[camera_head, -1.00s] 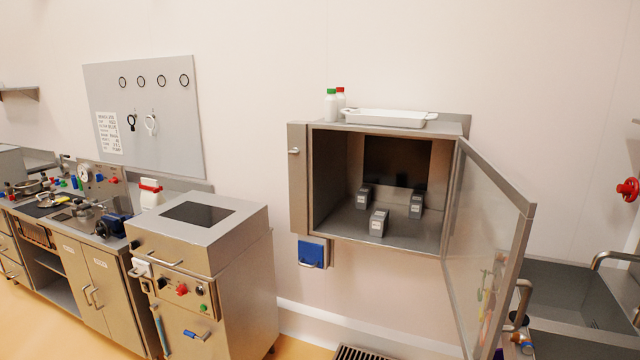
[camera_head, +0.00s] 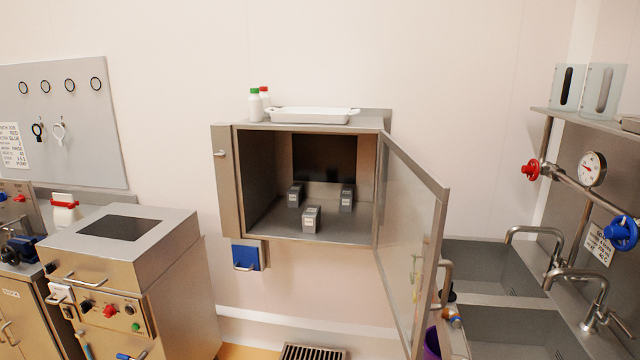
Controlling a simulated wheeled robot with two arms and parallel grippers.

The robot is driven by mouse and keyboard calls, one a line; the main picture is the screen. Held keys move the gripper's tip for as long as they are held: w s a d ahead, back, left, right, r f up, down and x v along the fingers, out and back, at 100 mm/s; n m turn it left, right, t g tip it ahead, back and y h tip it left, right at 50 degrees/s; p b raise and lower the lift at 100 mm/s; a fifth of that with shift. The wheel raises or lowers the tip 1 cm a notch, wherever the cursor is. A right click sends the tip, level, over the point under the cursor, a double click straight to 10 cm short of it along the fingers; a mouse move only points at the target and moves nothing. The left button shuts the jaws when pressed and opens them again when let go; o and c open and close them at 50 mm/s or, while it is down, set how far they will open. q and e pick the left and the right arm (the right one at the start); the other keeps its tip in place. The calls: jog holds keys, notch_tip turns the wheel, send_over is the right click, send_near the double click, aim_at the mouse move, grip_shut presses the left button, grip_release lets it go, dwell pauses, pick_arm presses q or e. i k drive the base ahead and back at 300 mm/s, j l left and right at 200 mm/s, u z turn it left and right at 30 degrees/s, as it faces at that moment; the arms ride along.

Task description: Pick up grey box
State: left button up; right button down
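Three small grey boxes with pale labels stand inside an open steel wall cabinet (camera_head: 228,165). One grey box (camera_head: 311,219) is at the front middle, one grey box (camera_head: 295,195) is behind it to the left, and one grey box (camera_head: 347,198) is behind it to the right. They stand apart on the cabinet floor. The cabinet's glass door (camera_head: 410,235) is swung open to the right. Neither of my grippers shows in the view.
A white tray (camera_head: 312,116) and two bottles, one green-capped (camera_head: 255,105), are on the cabinet top. A steel machine (camera_head: 130,280) stands at lower left. Sinks with taps (camera_head: 535,235) lie right of the door. A floor grate (camera_head: 313,352) is below.

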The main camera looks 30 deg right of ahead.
aim_at(311, 217)
jog(key=i+z, duration=0.1)
jog(key=z, duration=0.25)
jog(key=i+z, duration=0.1)
jog(key=z, duration=0.25)
jog(key=i+j+z, duration=0.1)
jog(key=z, duration=0.25)
jog(key=i+j+z, duration=0.3)
jog(key=i+j, duration=0.15)
jog(key=j, duration=0.2)
jog(key=i+j+z, duration=0.2)
jog(key=j, duration=0.15)
jog(key=i+j+z, duration=0.15)
jog(key=j, duration=0.2)
jog(key=i+j+z, duration=0.15)
jog(key=j, duration=0.25)
jog(key=i+j, duration=0.15)
jog(key=j, duration=0.15)
jog(key=i+j, duration=0.1)
jog(key=j, duration=0.25)
jog(key=i+j, duration=0.15)
jog(key=j, duration=0.15)
jog(key=i+j, duration=0.15)
jog(key=j, duration=0.2)
